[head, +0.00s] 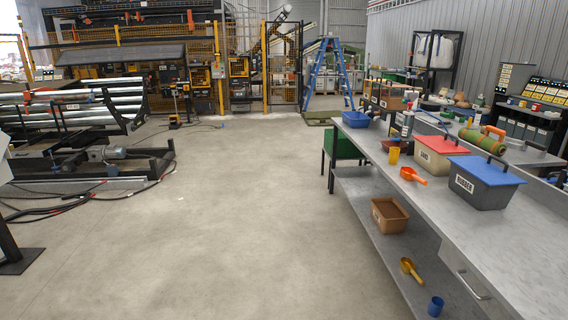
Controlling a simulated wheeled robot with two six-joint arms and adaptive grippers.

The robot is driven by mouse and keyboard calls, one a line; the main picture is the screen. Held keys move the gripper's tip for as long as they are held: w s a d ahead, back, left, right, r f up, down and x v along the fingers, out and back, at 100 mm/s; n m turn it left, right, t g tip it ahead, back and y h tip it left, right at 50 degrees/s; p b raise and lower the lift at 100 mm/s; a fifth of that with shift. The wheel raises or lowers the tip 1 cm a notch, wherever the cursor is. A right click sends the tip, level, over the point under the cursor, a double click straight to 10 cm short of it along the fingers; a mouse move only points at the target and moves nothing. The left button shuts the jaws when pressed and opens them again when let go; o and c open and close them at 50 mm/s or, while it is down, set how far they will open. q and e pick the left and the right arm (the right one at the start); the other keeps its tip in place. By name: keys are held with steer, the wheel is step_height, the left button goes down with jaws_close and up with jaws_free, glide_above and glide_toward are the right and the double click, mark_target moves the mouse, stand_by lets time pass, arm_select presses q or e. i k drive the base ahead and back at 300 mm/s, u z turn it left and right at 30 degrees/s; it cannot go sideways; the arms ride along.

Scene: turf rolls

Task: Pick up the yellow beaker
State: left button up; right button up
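A small yellow beaker (393,155) stands upright near the left edge of the long grey workbench (485,235), at the right of the head view. It is left of the red-lidded box and just beyond an orange scoop (412,175). Nothing is seen touching it. Neither of my grippers is in view.
On the bench are a red-lidded box (437,164), a blue-lidded grey box (482,188), a green roll (481,139) and a blue bin (356,119). The lower shelf holds a brown bin (388,215), a yellow scoop (410,268) and a blue cup (436,306). Open floor (220,220) lies left.

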mark_target(394, 151)
steer(key=z, duration=0.05)
steer(key=i, duration=1.8)
steer(key=z, duration=0.85)
steer(key=i, duration=1.2)
steer(key=z, duration=0.8)
